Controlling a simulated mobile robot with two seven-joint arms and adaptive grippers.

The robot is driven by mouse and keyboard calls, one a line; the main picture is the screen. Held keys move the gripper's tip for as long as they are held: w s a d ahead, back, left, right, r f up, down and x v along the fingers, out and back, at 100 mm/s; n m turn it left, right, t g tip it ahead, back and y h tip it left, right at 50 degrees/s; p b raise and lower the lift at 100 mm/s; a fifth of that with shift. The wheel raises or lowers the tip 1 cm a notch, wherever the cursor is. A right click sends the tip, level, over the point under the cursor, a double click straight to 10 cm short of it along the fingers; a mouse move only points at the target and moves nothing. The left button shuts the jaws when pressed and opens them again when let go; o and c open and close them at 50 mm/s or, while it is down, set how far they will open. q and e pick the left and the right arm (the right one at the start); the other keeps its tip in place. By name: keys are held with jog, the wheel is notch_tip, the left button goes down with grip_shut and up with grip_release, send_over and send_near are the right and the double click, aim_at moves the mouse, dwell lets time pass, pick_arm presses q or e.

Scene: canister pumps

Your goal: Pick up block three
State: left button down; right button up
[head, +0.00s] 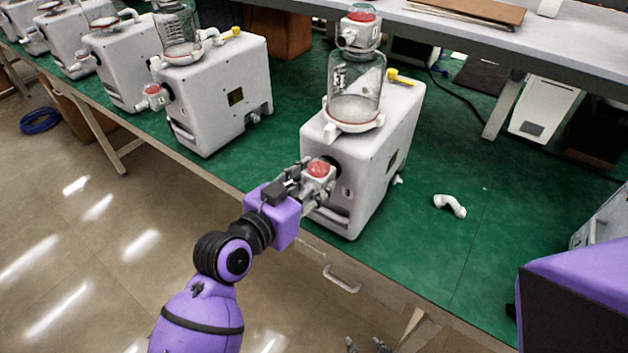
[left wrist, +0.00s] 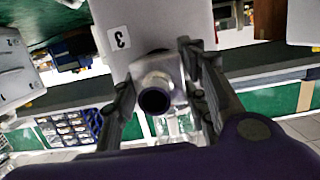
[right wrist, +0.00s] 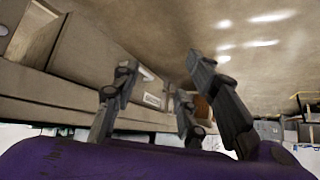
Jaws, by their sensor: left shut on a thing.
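My left gripper (head: 305,187) is shut on a small white block (head: 318,175) with a red disc on top, at the front of the nearest white pump (head: 385,140). In the left wrist view the block (left wrist: 158,75) sits between the two fingers (left wrist: 158,100), its round dark opening towards the camera. Behind it is the pump's front face, with a label "3" (left wrist: 121,38). A dark port shows just behind the block; I cannot tell whether they touch. My right gripper (right wrist: 165,85) is open and empty, low in front of the bench.
A glass jar (head: 357,90) stands on the nearest pump, topped by another red-capped block (head: 360,28). More pumps (head: 215,90) stand along the green bench (head: 470,225) to the left. A white elbow pipe (head: 450,205) lies on the right, with clear bench around it.

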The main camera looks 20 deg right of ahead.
aim_at(313, 171)
pick_arm(q)
jog(key=shift+r, duration=0.55)
notch_tip(313, 171, up, 2)
jog(key=shift+d+r, duration=0.1)
jog(key=shift+r, duration=0.15)
jog(key=s+a+r, duration=0.1)
jog(key=s+r, duration=0.1)
jog(key=r, duration=0.1)
jog(key=s+a+r, duration=0.1)
jog(key=r, duration=0.1)
jog(key=shift+s+a, duration=0.15)
jog(key=shift+a, duration=0.2)
jog(key=s+a+r+p, duration=0.1)
jog(key=s+a+r, duration=0.3)
jog(key=s+a, duration=0.3)
jog(key=shift+s+a+r+p, duration=0.15)
jog(key=shift+s+r+p, duration=0.2)
jog(key=shift+s, duration=0.5)
pick_arm(e)
jog(key=shift+s+a+r, duration=0.1)
jog(key=shift+a+r, duration=0.75)
jog(key=shift+r, duration=0.05)
pick_arm(q)
jog(key=shift+s+a+f, duration=0.1)
jog(key=shift+a, duration=0.1)
pick_arm(e)
jog(key=shift+s, duration=0.1)
